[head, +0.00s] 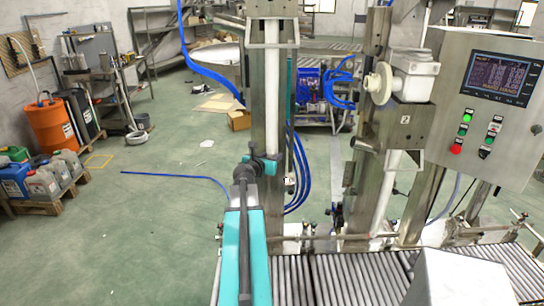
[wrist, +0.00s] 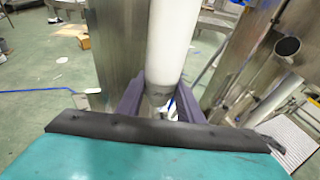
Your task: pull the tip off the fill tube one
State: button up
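Fill tube one (head: 272,95) is a white tube hanging down in front of a steel column in the head view. In the wrist view the white tube (wrist: 172,38) comes down from the top, ending in a grey tip (wrist: 158,95). My gripper (head: 264,163) is at the tube's lower end in the head view, where it hides the tip. In the wrist view my gripper's two dark purple fingers (wrist: 160,98) stand close on either side of the tip. I cannot tell whether they press on it.
A second station marked 2 (head: 405,119) stands to the right with its own white tube. A control panel (head: 495,105) is at the far right. A roller conveyor (head: 335,280) runs below, with a metal box (head: 458,280) on the right. The green floor at left is mostly open.

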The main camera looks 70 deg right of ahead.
jog(key=o, duration=0.4)
jog(key=shift+w, duration=0.15)
jog(key=c, duration=0.5)
jog(key=shift+f+b, duration=0.3)
jog(key=shift+f, duration=0.25)
jog(key=shift+f+b, duration=1.05)
jog(key=shift+f, duration=0.65)
jog(key=shift+s+f, duration=0.1)
jog(key=shift+s, duration=0.1)
dwell(0.4)
